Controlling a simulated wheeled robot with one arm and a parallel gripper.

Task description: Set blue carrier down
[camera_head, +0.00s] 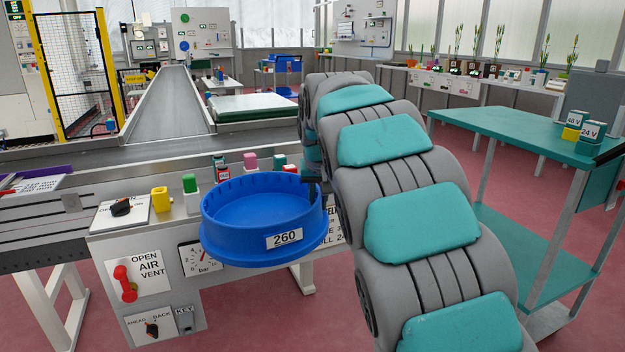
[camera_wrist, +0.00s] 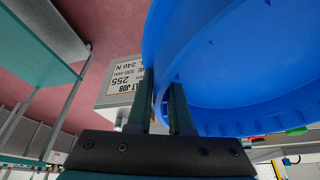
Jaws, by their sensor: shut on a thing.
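The blue carrier (camera_head: 262,222) is a round, open tray with a label reading 260 on its front wall. It is in the air in front of the grey control panel, upright or nearly so, and looks empty. My gripper (camera_head: 312,187) is shut on its right rim. In the wrist view, the two dark fingers of my gripper (camera_wrist: 161,108) pinch the wall of the blue carrier (camera_wrist: 235,70), one on each side. The carrier hides part of the panel and a pressure gauge behind it.
The control panel (camera_head: 125,245) carries knobs, a red handle and coloured buttons. A conveyor (camera_head: 168,105) runs behind it. Another blue round carrier (camera_head: 285,62) stands at the back.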

